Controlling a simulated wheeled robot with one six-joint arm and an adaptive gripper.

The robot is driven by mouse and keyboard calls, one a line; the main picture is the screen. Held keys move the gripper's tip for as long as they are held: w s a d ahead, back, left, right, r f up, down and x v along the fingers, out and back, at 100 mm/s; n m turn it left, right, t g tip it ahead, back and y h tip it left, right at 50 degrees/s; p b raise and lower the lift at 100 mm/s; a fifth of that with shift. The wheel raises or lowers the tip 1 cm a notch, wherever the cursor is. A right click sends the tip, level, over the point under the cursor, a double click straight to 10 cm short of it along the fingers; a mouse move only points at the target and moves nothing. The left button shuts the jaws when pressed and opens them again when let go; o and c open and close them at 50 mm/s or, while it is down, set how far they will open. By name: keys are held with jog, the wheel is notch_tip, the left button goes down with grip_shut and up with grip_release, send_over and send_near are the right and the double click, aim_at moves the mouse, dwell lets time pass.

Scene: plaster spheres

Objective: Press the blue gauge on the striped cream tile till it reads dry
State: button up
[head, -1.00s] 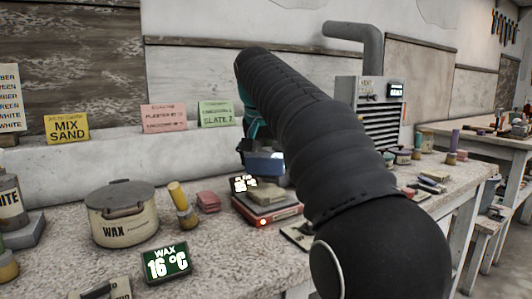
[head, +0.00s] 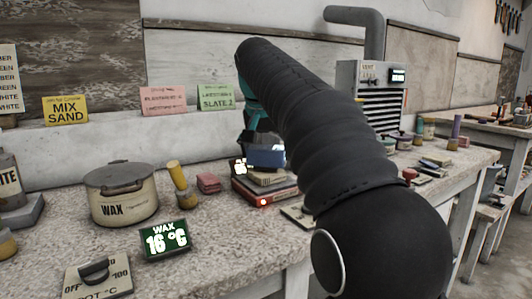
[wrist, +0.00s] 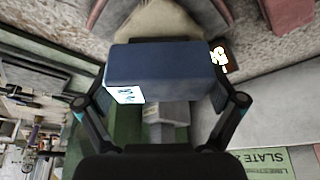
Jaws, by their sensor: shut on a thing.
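The blue gauge (head: 266,157) is a dark blue box with a small lit face. In the wrist view the gauge (wrist: 165,68) sits between the two fingers of my gripper (wrist: 162,88), which is shut on it. Its lit face has marks too small to read. A cream tile (head: 268,179) lies on a red-sided device, right under the gauge. In the wrist view a cream piece (wrist: 157,20) shows beyond the gauge. I cannot make out stripes, nor whether gauge and tile touch. My dark arm hides the right side.
The red-sided device (head: 266,200) has a glowing light and a lit display beside the gauge. A vented box (head: 374,95) stands behind.

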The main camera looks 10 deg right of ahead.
aim_at(266, 147)
jog(key=shift+f+b, duration=0.35)
jog(key=shift+f, duration=0.2)
dwell(1.1)
notch_tip(266, 147, up, 3)
jog(key=p, duration=0.3)
jog(key=shift+r+p, duration=0.4)
jog(key=shift+r, duration=1.65)
dwell(1.0)
dwell(0.3)
